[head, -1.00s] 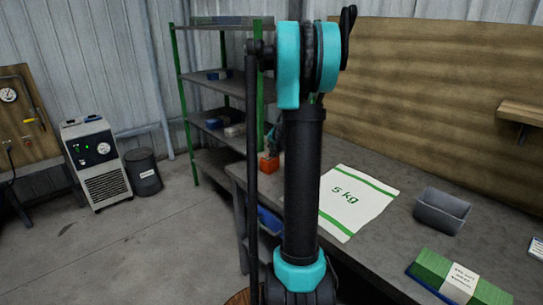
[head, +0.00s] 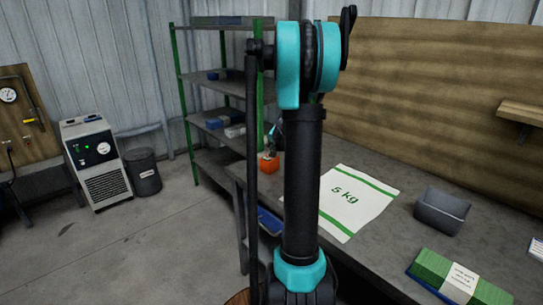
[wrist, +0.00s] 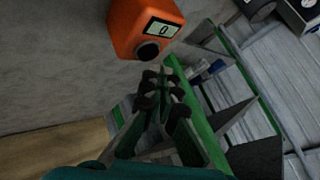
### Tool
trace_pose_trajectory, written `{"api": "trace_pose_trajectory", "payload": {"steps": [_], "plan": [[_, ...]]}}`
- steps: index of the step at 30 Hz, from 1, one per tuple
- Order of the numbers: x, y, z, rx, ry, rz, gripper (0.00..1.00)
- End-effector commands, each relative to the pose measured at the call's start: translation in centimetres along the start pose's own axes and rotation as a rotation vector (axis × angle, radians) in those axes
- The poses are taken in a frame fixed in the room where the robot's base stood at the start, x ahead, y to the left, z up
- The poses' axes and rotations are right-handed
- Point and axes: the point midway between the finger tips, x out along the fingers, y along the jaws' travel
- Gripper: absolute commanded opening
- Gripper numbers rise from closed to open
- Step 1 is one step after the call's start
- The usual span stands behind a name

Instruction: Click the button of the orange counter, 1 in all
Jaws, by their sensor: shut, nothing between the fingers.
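The orange counter (head: 268,164) stands near the far left end of the workbench, just left of my upright arm link in the head view. In the wrist view the orange counter (wrist: 128,22) is at the top, its small display reading 0. Its round black button (wrist: 148,52) faces my gripper. My gripper (wrist: 157,76) is shut and empty, its fingertips just below the button in the picture. A gap shows between them there. In the head view my gripper is mostly hidden behind my arm, with a dark part just above the counter.
On the grey workbench (head: 395,238) lie a flat white 5 kg sack (head: 350,203), a grey bin (head: 441,211) and a green stack (head: 435,263). Green-post shelving (head: 215,85) stands beyond the counter. A wooden panel (head: 430,85) backs the bench.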

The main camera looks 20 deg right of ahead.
Motion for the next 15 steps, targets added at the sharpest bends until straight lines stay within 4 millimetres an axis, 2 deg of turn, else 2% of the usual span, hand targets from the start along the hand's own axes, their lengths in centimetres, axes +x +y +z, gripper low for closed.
{"api": "trace_pose_trajectory", "payload": {"steps": [15], "plan": [[0.59,0.42,0.41,0.0,0.0,0.0,0.0]]}}
